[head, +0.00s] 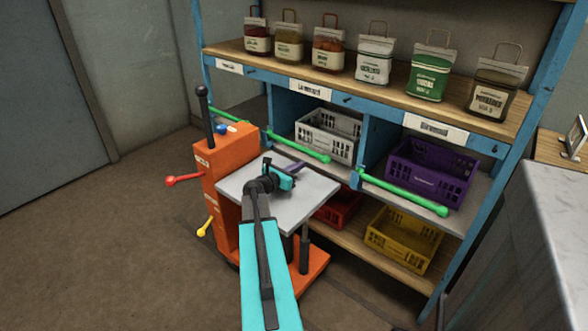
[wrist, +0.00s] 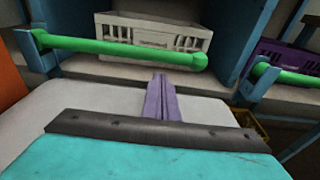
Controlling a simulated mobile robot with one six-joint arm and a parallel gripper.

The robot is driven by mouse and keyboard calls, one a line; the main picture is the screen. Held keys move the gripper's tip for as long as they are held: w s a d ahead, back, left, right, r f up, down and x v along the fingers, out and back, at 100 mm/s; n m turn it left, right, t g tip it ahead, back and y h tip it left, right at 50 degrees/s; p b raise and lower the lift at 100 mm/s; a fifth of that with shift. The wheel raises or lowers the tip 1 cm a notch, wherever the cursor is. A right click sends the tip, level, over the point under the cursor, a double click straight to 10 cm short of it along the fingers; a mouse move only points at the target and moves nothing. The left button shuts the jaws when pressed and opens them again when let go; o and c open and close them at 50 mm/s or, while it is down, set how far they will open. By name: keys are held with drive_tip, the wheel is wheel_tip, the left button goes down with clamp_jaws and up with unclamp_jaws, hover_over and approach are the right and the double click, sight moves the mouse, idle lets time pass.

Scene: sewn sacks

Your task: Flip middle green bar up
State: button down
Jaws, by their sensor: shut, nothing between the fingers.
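The middle green bar (head: 298,147) runs across the front of the shelf bay with the white crate. In the wrist view the same bar (wrist: 120,47) lies nearly level, from a blue post at left to a rounded free end at right. My gripper (head: 301,164) is just in front of that bar and below it, over the grey platform. Its purple fingers show in the wrist view (wrist: 160,80), shut together and empty. Their tips point at the bar near its right half and look apart from it.
A white crate (head: 328,133) stands behind the middle bar. A right green bar (head: 403,192) fronts a purple crate (head: 432,172); a left green bar (head: 228,115) is partly hidden. An orange cart (head: 228,180) with a grey platform (head: 235,187) stands close before the shelf. A grey counter (head: 545,230) is at right.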

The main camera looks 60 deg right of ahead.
drive_tip(key=shift+x, duration=2.85)
drive_tip(key=shift+a+r, duration=0.1)
drive_tip(key=shift+r, duration=0.1)
